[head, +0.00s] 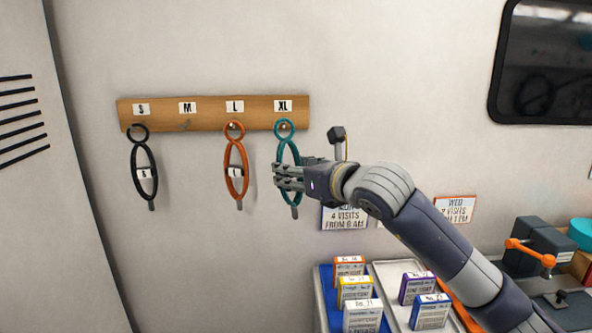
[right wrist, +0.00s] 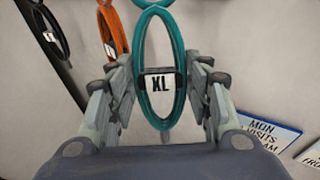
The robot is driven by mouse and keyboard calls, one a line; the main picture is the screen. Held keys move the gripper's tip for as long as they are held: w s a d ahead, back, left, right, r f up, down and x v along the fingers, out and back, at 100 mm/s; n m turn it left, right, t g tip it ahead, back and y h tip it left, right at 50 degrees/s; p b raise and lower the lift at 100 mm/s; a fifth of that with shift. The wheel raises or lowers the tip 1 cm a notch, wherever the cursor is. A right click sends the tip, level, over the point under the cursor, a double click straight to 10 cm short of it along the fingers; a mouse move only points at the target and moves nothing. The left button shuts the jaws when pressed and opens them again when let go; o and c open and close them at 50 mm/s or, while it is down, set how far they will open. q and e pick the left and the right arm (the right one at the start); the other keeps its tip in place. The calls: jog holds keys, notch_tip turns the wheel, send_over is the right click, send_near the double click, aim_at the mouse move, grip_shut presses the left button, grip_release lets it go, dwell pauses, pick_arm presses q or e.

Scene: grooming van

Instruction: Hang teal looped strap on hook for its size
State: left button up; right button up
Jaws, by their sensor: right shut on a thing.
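The teal looped strap (head: 279,153) hangs upright under the XL label of the wooden hook board (head: 210,114). Its small top ring surrounds the XL hook (head: 284,127) in the head view; whether the ring rests on the hook I cannot tell. In the right wrist view, the strap (right wrist: 141,62) carries a tag (right wrist: 159,83) reading XL. My right gripper (head: 276,178) reaches in from the right and is shut on the strap at its tag; the fingers (right wrist: 160,85) lie on both sides of it. My left gripper is not in view.
A black strap (head: 133,170) hangs under S and an orange strap (head: 227,172) under L. The space under M (head: 187,127) is empty. Signs (head: 345,218) are on the wall below right. Trays with several small boxes (head: 363,316) stand at the bottom.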

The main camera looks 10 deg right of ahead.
jog(key=shift+w+d+p, duration=0.2)
jog(key=shift+w+p, duration=0.35)
jog(key=shift+w, duration=0.5)
jog(key=shift+w+d+f+b, duration=0.1)
jog(key=shift+w+f+b, duration=0.45)
jog(key=shift+b, duration=0.3)
jog(key=shift+w+f+b, duration=0.1)
jog(key=shift+w+b, duration=0.05)
jog(key=shift+b, duration=0.25)
jog(key=o, duration=1.2)
